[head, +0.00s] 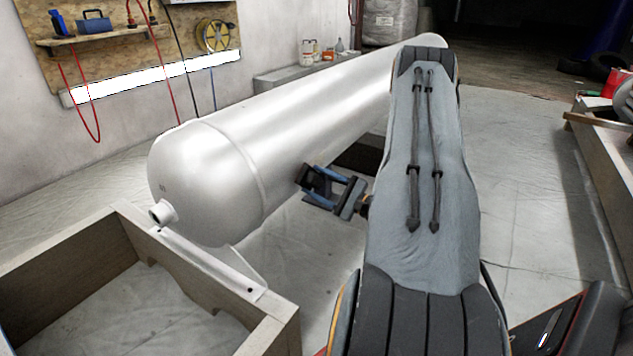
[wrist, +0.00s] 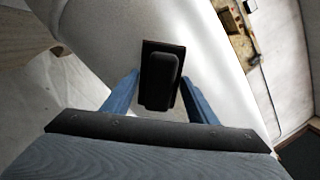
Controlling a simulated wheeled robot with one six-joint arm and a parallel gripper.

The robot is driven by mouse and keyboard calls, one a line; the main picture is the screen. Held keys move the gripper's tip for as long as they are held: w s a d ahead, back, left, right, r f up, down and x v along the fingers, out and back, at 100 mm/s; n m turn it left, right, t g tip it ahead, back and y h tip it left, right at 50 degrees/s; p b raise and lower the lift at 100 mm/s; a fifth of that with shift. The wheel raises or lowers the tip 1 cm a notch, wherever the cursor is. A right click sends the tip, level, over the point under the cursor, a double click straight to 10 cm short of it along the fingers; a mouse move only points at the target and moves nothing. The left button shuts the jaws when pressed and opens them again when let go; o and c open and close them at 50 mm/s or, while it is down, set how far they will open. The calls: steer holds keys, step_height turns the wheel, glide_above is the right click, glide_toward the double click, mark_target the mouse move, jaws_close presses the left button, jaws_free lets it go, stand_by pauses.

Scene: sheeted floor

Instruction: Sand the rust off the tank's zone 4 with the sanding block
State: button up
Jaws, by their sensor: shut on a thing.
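The tank (head: 230,180) is a long, pale metallic cylinder lying on its side, running from the left front to the back right. It fills much of the wrist view (wrist: 110,45) too. My gripper (head: 322,186) is at the tank's lower right side, shut on the dark sanding block (head: 316,180). In the wrist view the black block (wrist: 160,80) sits between the blue fingers, in front of the tank's wall. I cannot tell whether the block touches the tank. No rust or zone marking is clear on the visible surface. My arm hides part of the tank's far end.
A wooden frame (head: 120,232) stands at the front left below the tank's end. A pegboard (head: 150,50) with a shelf and hoses hangs on the left wall. A wooden bench (head: 600,190) stands at right. Sheeted floor (head: 515,160) is clear right of my arm.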

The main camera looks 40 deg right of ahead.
steer(key=shift+p+v, duration=0.5)
steer(key=shift+v, duration=2.35)
steer(key=shift+s+d, duration=0.1)
steer(key=shift+p+v, duration=0.35)
steer(key=shift+v, duration=1)
